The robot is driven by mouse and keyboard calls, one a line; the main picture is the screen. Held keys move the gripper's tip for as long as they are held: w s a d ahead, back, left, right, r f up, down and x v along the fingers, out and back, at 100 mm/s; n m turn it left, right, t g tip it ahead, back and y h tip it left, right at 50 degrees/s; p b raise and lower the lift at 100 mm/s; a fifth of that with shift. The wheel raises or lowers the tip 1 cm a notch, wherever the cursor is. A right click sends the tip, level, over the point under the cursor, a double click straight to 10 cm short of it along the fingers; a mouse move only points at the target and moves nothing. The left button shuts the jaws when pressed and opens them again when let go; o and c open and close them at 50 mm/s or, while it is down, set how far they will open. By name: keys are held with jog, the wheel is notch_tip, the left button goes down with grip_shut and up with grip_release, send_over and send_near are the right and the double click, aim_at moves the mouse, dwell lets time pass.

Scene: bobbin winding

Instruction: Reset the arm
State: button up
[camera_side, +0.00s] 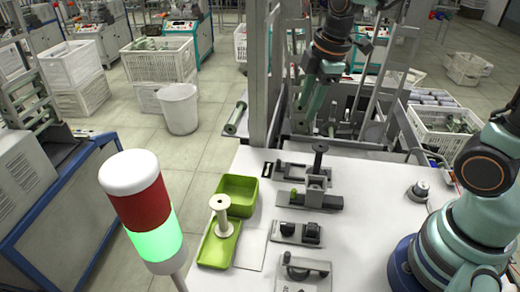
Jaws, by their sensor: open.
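My gripper (311,105) hangs at the top centre, over the back edge of the white table (365,215), in front of the metal frame. It is open and I see nothing between its fingers, though its tips are hard to make out against the frame. A pale bobbin (221,216) stands upright in the front green tray (213,251), at the table's left side, well apart from my gripper.
A green bin (238,190) stands behind the tray. Grey fixtures (310,198) with dark parts fill the table's middle. A metal frame (259,75) rises at the back. A signal lamp (140,205), lit green, stands front left. The table's right middle is mostly clear.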

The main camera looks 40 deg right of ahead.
jog(key=s+r+m+t, duration=0.2)
jog(key=s+m, duration=0.6)
jog(key=m, duration=0.5)
jog(key=shift+s+d+r+t, duration=0.15)
jog(key=shift+d+r+t, duration=0.2)
jog(key=shift+r, duration=0.3)
